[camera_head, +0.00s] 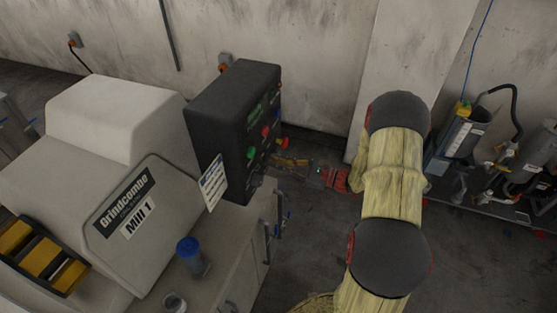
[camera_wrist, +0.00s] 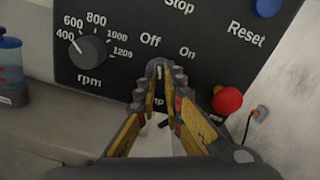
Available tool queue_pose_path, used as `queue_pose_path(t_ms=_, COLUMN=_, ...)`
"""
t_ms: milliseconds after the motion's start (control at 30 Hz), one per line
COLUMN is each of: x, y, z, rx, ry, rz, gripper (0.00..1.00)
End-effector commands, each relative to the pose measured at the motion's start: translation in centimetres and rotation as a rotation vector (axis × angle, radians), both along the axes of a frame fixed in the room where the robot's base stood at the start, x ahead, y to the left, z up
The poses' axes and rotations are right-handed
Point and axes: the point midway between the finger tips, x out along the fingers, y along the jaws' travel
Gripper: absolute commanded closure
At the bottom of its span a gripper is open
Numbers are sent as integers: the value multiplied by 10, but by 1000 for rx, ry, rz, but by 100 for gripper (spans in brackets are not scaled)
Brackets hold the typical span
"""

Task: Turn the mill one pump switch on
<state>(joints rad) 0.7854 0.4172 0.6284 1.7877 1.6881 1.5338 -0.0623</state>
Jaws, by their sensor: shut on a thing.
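The black control box (camera_head: 235,115) stands on the Mill 1 cabinet (camera_head: 140,200). In the wrist view its panel (camera_wrist: 135,48) faces me, with "Off" and "On" printed above a pump switch (camera_wrist: 159,69). My gripper (camera_wrist: 160,78) is shut on this switch, its fingertips hiding most of it and part of the label below. The switch's exact angle between Off and On is hard to tell. In the head view my gripper (camera_head: 279,161) reaches the box's right-hand face, and the switch cannot be made out there.
A red mushroom button (camera_wrist: 227,100) is close to the right of my fingers. An rpm dial (camera_wrist: 88,52) is at the left and a blue Reset button (camera_wrist: 267,7) at the upper right. A blue-lidded jar (camera_head: 190,256) stands on the cabinet. Drum equipment (camera_head: 462,135) is at the right.

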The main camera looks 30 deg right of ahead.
Motion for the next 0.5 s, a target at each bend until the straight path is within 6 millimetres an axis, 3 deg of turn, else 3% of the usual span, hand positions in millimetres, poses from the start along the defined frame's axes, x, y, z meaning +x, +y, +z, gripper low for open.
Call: queue_pose_path(t_ms=500, x=0, y=0, z=4, rx=376, ry=293, rz=0, gripper=100)
